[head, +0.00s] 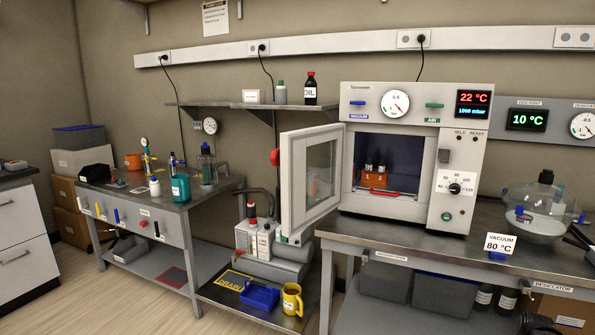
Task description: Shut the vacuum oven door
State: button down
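The vacuum oven (375,104) is a white box on the right-hand bench. Its door (310,180) is white-framed with a glass window. The door stands wide open, swung out to the left from the left side of the opening. A red knob (275,157) sits at the door's left, outer edge. Inside the dark chamber (392,150) is an orange rack (375,180) marked 1 and 2, holding small vials. A red strip (380,193) lies in front of the rack. I cannot make out my gripper's fingers in this view.
A dark shape (541,324) at the bottom edge is cut off and unclear. A glass desiccator (538,212) and a "VACUUM 80 °C" card (499,244) stand right of the oven. Below the door are a pump (255,240), blue tray (259,296) and yellow mug (292,299).

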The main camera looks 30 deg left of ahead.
aim_at(296, 217)
jog(key=j, duration=0.65)
jog(key=k+j, duration=0.15)
jog(key=j, duration=0.45)
jog(key=j+z, duration=0.1)
jog(key=j, duration=0.55)
jog(key=k+j, duration=0.1)
jog(key=j, duration=0.5)
jog(key=k+j, duration=0.1)
jog(key=j, duration=0.55)
jog(key=k+j+z, duration=0.1)
jog(key=j, duration=0.5)
